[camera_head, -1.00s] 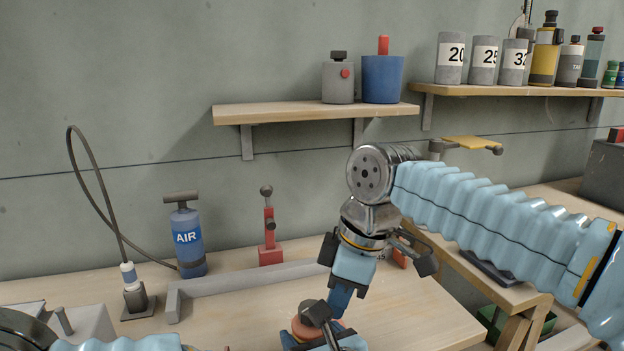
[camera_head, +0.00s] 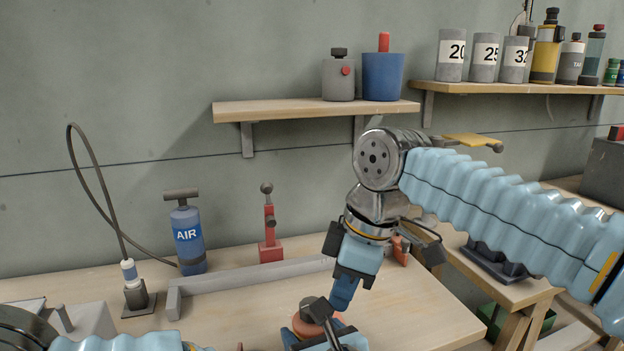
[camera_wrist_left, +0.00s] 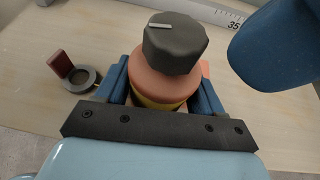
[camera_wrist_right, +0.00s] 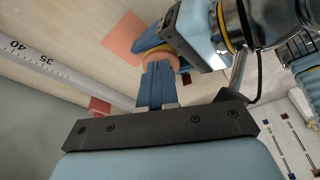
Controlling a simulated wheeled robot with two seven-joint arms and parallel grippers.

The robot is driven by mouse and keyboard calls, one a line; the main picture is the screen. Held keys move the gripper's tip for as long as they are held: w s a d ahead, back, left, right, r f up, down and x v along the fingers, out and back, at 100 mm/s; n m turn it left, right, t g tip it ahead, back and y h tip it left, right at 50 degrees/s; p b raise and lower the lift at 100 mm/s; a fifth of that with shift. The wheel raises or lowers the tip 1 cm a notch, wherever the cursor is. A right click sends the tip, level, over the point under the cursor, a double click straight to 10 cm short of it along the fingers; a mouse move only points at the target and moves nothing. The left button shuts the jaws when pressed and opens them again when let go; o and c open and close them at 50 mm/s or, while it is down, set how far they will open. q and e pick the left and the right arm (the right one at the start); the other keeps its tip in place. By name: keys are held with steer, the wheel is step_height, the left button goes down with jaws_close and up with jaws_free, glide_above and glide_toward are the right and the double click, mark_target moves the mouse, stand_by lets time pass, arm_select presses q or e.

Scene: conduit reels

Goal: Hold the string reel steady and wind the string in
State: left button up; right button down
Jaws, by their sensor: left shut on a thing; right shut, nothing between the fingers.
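The reel (camera_wrist_left: 158,86) has an orange-pink body, a yellow band low down and a dark faceted knob (camera_wrist_left: 176,45) with a pale mark on top. It stands upright between the two blue fingers of my left gripper (camera_wrist_left: 163,95), which is shut on it. In the head view the reel (camera_head: 303,326) shows at the bottom, partly covered by my left gripper (camera_head: 322,338). My right gripper (camera_head: 341,300) is shut and empty, just above and beside the knob. In the right wrist view its fingers (camera_wrist_right: 156,80) hide part of the reel (camera_wrist_right: 161,55). No string can be made out.
A grey ruled rail (camera_head: 250,275) runs along the back. A red clamp (camera_head: 270,235), a blue AIR bottle (camera_head: 188,238) and shelves stand behind.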

steer(key=shift+r, duration=2.2)
arm_select(q)
steer(key=o, duration=1.3)
steer(key=shift+c, duration=0.2)
